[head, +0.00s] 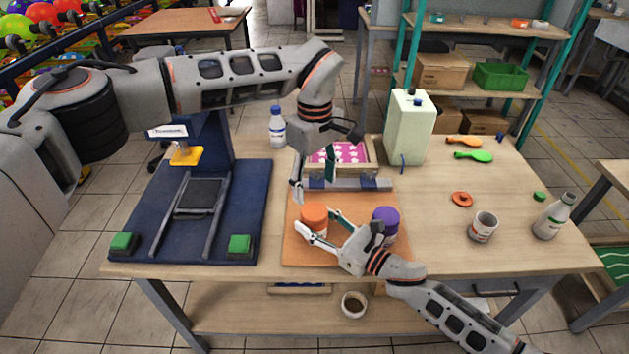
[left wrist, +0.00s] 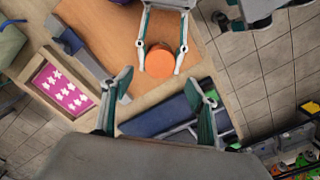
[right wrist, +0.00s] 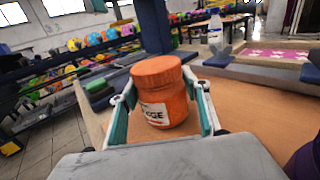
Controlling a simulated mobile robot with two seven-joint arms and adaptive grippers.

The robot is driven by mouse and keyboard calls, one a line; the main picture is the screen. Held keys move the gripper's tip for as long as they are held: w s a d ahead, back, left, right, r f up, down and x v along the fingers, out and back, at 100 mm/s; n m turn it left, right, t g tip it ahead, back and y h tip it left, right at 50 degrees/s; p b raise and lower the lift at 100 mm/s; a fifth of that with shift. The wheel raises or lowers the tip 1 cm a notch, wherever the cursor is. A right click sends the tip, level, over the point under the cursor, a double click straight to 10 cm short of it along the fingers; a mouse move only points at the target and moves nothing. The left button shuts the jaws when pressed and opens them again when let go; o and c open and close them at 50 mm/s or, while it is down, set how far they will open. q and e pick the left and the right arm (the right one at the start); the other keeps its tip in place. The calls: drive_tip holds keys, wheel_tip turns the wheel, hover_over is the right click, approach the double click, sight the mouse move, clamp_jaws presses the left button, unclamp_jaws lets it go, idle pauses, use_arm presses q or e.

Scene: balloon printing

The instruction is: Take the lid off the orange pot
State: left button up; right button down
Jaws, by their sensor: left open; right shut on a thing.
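The orange pot (head: 318,229) stands upright on the orange board (head: 294,257), with its orange lid (head: 314,213) on top. My right gripper (right wrist: 160,112) is shut on the pot's body, one finger on each side below the lid. The pot's label (right wrist: 155,113) faces the right wrist camera. My left gripper (head: 313,188) is open and empty, above and slightly behind the pot, pointing down. In the left wrist view the lid (left wrist: 160,63) lies beyond my left fingertips, with a gap between them.
A purple-lidded pot (head: 385,214) stands close on the right, partly behind my right gripper. The blue press (head: 255,190) is on the left. A grey cup (head: 483,228), orange ring (head: 461,199) and bottle (head: 551,218) stand right.

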sight(315, 211)
use_arm(q)
drive_tip(key=m, duration=0.4)
drive_tip(key=shift+f, duration=4)
